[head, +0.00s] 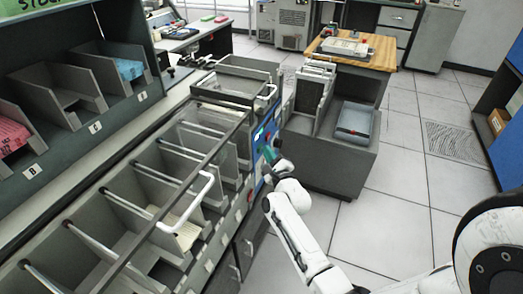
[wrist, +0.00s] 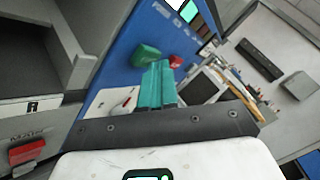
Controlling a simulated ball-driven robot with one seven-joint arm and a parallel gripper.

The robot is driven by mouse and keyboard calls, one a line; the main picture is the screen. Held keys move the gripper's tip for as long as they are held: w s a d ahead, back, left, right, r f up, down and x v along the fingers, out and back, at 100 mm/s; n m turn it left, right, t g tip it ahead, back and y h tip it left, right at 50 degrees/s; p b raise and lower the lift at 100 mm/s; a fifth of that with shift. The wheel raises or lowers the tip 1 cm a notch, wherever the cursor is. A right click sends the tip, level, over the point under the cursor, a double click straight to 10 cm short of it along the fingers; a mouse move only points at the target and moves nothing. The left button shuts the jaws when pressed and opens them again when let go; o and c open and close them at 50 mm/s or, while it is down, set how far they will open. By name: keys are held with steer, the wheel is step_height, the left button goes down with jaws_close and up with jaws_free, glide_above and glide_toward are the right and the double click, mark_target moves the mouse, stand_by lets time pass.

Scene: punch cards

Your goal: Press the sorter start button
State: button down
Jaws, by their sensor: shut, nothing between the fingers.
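The sorter's blue control panel (head: 260,170) faces right at the end of the row of pockets in the head view. In the wrist view, the panel (wrist: 120,65) fills the upper middle. A green button (wrist: 145,52) stands out from it, with a smaller red button (wrist: 175,61) to its right. My gripper (wrist: 158,68) has its teal fingers together and empty. Their tips overlap the lower right of the green button in the picture; I cannot tell whether they touch. In the head view, my gripper (head: 270,156) is right at the panel and hides part of it.
A lit display (wrist: 186,10) sits at the panel's upper edge. A grey cabinet (head: 325,165) stands close behind and right of my gripper. A wooden-topped table (head: 380,55) is farther back. The tiled floor (head: 400,170) to the right is clear.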

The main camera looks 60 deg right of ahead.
steer(key=shift+s+f+b, duration=0.1)
steer(key=shift+s+b, duration=0.6)
steer(key=shift+b, duration=0.1)
steer(key=shift+s+d+b, duration=0.2)
steer(key=shift+s+b, duration=2.3)
steer(key=shift+b, duration=2.5)
